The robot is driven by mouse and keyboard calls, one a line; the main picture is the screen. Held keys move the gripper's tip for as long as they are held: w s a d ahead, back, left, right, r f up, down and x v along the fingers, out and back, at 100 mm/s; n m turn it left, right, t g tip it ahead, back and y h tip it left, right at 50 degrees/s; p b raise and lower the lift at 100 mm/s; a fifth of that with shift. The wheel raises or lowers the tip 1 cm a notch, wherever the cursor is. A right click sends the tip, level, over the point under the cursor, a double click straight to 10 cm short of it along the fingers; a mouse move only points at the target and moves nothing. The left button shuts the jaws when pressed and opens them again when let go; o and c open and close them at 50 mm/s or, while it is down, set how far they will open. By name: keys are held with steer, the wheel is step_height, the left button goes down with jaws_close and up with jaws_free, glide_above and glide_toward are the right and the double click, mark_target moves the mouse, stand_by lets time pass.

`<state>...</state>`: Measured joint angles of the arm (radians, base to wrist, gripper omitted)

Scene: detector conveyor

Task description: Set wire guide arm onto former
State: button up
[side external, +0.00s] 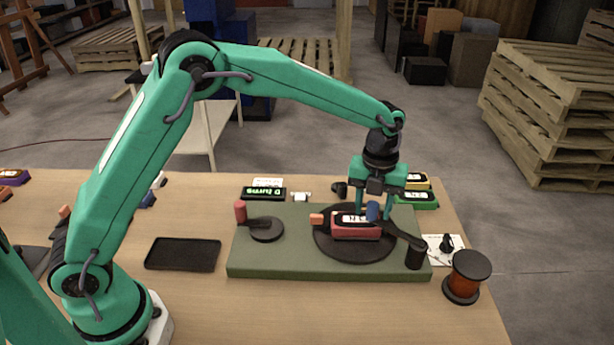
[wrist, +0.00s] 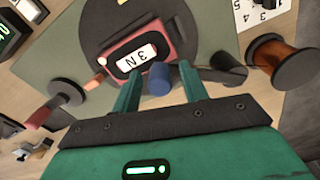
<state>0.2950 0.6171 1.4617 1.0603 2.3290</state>
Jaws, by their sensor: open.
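The wire guide arm (side external: 403,235) is a dark bar running from a black post (side external: 414,258) at the green base's right end toward the round black disc (side external: 330,247). A blue knob (side external: 372,211) stands at its inner end; it also shows in the wrist view (wrist: 158,79). A red block with a white label (side external: 352,230), seemingly the former, lies on the disc; the wrist view shows it (wrist: 140,48) just beyond the knob. My gripper (side external: 374,213) is open, pointing down, with one finger on each side of the knob. Finger contact cannot be told.
The green base (side external: 290,268) carries a red-handled crank (side external: 240,212) at left. A copper wire spool (side external: 466,277) stands off its right front corner. A black tray (side external: 183,254) lies at left. A green-lit display (side external: 264,193) and coloured boxes (side external: 416,199) sit behind.

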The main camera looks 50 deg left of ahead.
steer(key=shift+r, duration=0.1)
steer(key=shift+r, duration=3.8)
steer(key=shift+a+r, duration=0.1)
steer(key=shift+s+a+r, duration=0.1)
steer(key=shift+s+r, duration=0.05)
steer(key=shift+r, duration=0.05)
steer(key=s+a+r+n+t, duration=0.3)
steer(key=s+a+r+n, duration=0.6)
steer(key=s+n, duration=0.45)
steer(key=s+a+f+n+t, duration=0.1)
steer(key=s+a+n, duration=0.2)
steer(key=s+n, duration=0.4)
steer(key=s+a+f+n+t, duration=0.1)
steer(key=s+a+f+n, duration=0.1)
steer(key=s+n, duration=0.5)
steer(key=shift+s+a+f+n+t, duration=0.2)
steer(key=shift+s+a+n+t, duration=0.25)
steer(key=shift+n, duration=0.8)
